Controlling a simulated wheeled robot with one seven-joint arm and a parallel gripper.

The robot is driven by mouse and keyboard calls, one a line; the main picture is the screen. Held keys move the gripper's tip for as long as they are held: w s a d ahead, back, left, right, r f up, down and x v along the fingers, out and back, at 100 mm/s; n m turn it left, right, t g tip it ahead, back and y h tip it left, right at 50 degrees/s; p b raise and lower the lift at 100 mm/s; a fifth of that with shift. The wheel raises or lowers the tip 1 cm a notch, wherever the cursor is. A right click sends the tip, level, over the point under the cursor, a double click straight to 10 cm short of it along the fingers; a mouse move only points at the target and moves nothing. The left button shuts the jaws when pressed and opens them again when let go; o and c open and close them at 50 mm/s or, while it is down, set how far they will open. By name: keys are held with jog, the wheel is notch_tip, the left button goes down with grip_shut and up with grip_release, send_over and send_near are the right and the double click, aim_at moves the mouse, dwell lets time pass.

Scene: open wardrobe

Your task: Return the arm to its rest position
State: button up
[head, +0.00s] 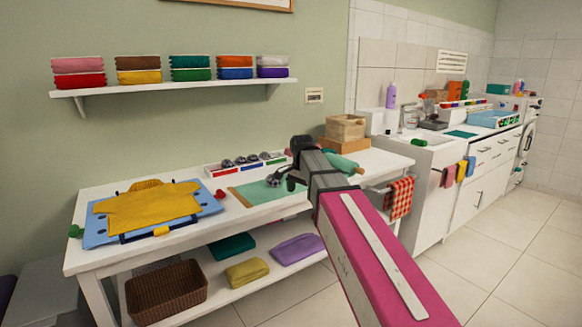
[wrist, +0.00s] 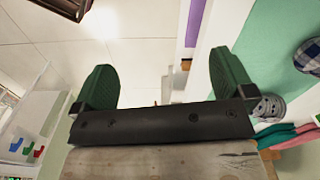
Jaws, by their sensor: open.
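My arm (head: 375,260), with a pink cover, reaches from the lower right of the head view toward the white table. My gripper (wrist: 164,78) shows in the wrist view with its two green finger pads wide apart and nothing between them. In the head view my gripper (head: 294,178) is dark and sits over the right half of the table, near the green mat (head: 258,193). Its exact height above the mat is hard to tell.
The white table (head: 240,225) carries a yellow shirt (head: 150,208) on a blue board (head: 98,234). Its lower shelf holds a wicker basket (head: 165,292) and folded cloths. A wall shelf (head: 180,88) holds folded towels. A sink counter (head: 430,160) stands right. Open floor (head: 500,260) lies at lower right.

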jog(key=s+d+f+n, duration=0.3)
jog(key=s+d+f, duration=0.2)
jog(key=f, duration=0.4)
jog(key=s+d+f+n, duration=0.3)
jog(key=s+d+f, duration=0.2)
jog(key=f, duration=0.5)
jog(key=s+d+f+n, duration=0.3)
jog(key=s+d+f, duration=0.2)
jog(key=f, duration=0.5)
jog(key=shift+s, duration=1.2)
